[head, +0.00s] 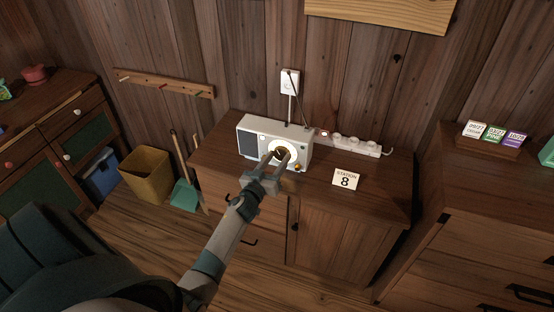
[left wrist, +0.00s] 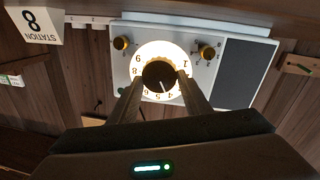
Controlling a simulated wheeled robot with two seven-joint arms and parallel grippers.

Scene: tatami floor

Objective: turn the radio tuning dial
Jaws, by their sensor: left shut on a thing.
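The white radio (head: 250,140) stands on the wooden cabinet, and its face fills the upper part of the left wrist view (left wrist: 125,75), upside down. Its dark tuning dial (left wrist: 159,74) sits in a lit round scale (left wrist: 160,48) with numbers. The dial's white pointer line seems to aim near 4 or 5. My left gripper (head: 280,155) reaches the radio's front, and its two fingers are shut on opposite sides of the dial. A card (head: 346,179) reading "STATION 8" stands right of the radio. My right gripper is not in view.
Two brass knobs (left wrist: 122,43) (left wrist: 206,51) flank the scale. A white power strip (head: 354,145) lies behind the card. A drawer unit (head: 470,190) with small cards stands at right. A yellow bin (head: 147,175) and dustpan (head: 184,194) stand left of the cabinet.

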